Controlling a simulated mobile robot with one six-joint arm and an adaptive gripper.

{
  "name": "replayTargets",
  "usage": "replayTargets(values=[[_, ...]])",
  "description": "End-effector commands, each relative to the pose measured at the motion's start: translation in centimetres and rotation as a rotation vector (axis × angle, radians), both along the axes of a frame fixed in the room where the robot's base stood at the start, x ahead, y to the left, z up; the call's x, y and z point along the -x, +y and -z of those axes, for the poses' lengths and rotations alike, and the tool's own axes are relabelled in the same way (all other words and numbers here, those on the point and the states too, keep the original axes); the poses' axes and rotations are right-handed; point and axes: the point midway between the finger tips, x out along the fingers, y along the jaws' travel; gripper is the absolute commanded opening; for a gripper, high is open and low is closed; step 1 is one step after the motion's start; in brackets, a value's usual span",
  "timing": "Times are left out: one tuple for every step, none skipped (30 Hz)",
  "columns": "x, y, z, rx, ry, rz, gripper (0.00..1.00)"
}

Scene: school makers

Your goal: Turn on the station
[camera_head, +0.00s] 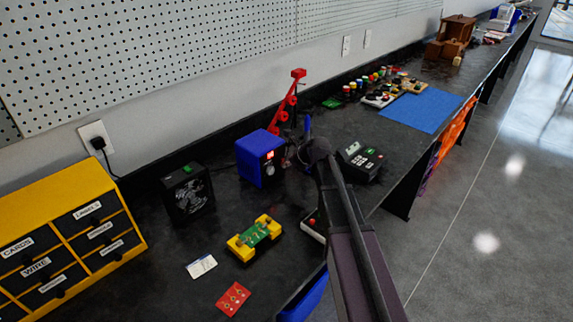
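A blue box-shaped station (251,159) stands on the black workbench, left of my arm's end. Its front has a small lit red display and a knob below it. My arm reaches up from the bottom right, and its end, with my gripper (303,152), is close to the station's right side. The gripper is small and dark here, so I cannot tell whether it is open or shut, or whether it touches anything.
A black fan unit (187,192), a yellow holder with a green board (253,237), a white card (201,266) and a red card (233,298) lie left of my arm. A yellow drawer cabinet (60,198) is far left. A red jointed arm (287,103) stands behind the station.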

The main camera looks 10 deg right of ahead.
Motion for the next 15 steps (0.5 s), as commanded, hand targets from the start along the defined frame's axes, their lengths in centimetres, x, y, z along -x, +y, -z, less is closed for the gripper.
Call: replayTargets(values=[[-0.41, 0.37, -0.70, -0.012, -0.009, 0.002, 0.00], [-0.44, 0.39, -0.82, -0.013, -0.010, 0.003, 0.00], [-0.47, 0.40, -0.97, -0.012, -0.011, 0.002, 0.00], [-0.49, 0.41, -1.06, -0.012, -0.011, 0.002, 0.00], [-0.50, 0.43, -1.14, -0.012, -0.011, 0.002, 0.00], [-0.52, 0.45, -1.22, -0.012, -0.011, 0.002, 0.00], [-0.53, 0.47, -1.26, -0.012, -0.011, 0.002, 0.00], [-0.54, 0.48, -1.28, -0.013, -0.010, 0.001, 0.00], [-0.55, 0.49, -1.30, -0.013, -0.010, 0.001, 0.00], [-0.55, 0.51, -1.30, -0.013, -0.010, 0.001, 0.00], [-0.56, 0.51, -1.29, -0.013, -0.010, 0.001, 0.00], [-0.57, 0.53, -1.27, -0.012, -0.011, 0.001, 0.00], [-0.58, 0.54, -1.26, -0.012, -0.011, 0.001, 0.00], [-0.58, 0.56, -1.25, -0.012, -0.011, 0.001, 0.00], [-0.58, 0.57, -1.24, -0.012, -0.011, 0.001, 0.00]])
